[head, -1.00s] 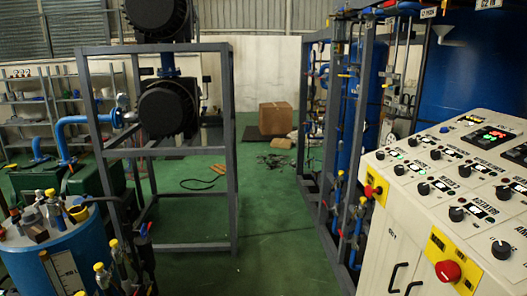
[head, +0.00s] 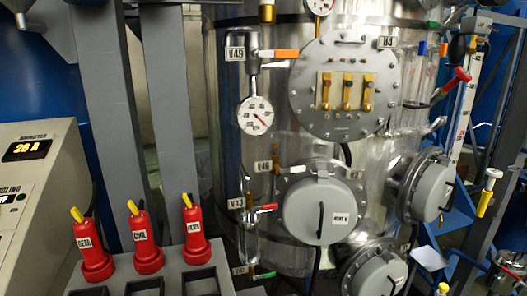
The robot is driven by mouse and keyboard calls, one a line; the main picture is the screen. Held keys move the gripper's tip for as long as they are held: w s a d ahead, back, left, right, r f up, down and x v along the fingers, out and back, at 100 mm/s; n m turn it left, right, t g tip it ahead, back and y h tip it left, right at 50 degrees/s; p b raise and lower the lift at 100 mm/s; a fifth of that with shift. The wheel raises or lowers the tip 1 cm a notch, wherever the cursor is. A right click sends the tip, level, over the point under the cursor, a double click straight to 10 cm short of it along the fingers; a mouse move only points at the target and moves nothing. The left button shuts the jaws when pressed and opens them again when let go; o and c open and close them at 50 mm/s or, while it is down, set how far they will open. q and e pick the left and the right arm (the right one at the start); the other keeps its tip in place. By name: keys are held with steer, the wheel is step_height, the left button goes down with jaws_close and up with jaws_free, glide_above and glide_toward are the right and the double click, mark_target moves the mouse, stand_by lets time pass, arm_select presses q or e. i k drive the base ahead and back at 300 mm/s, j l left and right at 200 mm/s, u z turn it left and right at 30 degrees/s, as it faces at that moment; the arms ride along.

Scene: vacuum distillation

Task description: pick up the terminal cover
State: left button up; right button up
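No part is clearly marked as the terminal cover. A round grey cover (head: 322,212) with a dark handle and a small label, perhaps "HEAT V", sits on the front of the steel vessel (head: 228,108) in the head view. A similar grey cover with a handle (head: 432,190) is on a side port to its right. Another round grey cover (head: 376,276) is low at the bottom edge, partly cut off. Above them is a large bolted round plate (head: 318,112) with brass clamps. Neither of my grippers is in view.
A control panel (head: 30,190) is at far left. A gauge (head: 255,116) and valves project from the vessel. Blue framework (head: 455,222) is at right.

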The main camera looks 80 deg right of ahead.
mark_target(434, 190)
steer(key=z, duration=4.35)
